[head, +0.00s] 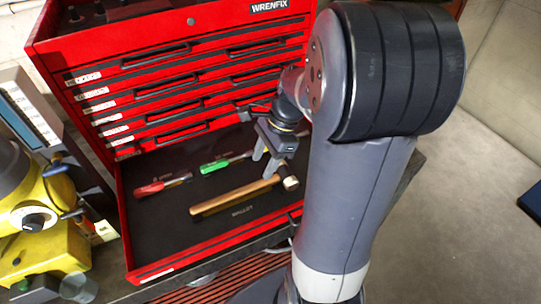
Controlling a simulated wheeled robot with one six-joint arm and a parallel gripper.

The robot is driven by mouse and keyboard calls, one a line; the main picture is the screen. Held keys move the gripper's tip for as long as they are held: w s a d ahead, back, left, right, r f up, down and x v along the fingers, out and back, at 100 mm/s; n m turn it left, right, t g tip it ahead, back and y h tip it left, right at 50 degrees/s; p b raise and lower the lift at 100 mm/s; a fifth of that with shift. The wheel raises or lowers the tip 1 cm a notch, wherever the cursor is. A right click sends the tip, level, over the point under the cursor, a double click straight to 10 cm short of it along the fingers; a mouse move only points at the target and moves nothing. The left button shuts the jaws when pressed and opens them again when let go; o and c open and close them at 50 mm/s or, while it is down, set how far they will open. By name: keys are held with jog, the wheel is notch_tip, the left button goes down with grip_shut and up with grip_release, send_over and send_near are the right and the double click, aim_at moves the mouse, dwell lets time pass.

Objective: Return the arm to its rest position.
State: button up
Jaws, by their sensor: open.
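My gripper (270,163) is at the end of my arm, over the open bottom drawer (245,240) of the red tool chest (180,60). It points down and its fingers are apart. A mallet with a wooden handle (235,197) lies in the drawer, its head just below and right of the fingers. I see nothing between the fingers. My large grey arm link covers the right side of the chest.
A red-handled tool (152,189) and a green-handled tool (215,166) lie in the same drawer. A yellow machine (40,215) stands at the left. Closed drawers rise behind my gripper. Open floor (460,220) shows at the right.

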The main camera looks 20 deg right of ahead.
aim_at(253, 186)
jog(key=v, duration=0.2)
jog(key=shift+r, duration=0.3)
jog(key=x, duration=1.1)
jog(key=shift+d, duration=0.15)
jog(key=shift+r+p, duration=0.35)
jog(key=shift+r, duration=0.15)
jog(key=shift+f, duration=0.1)
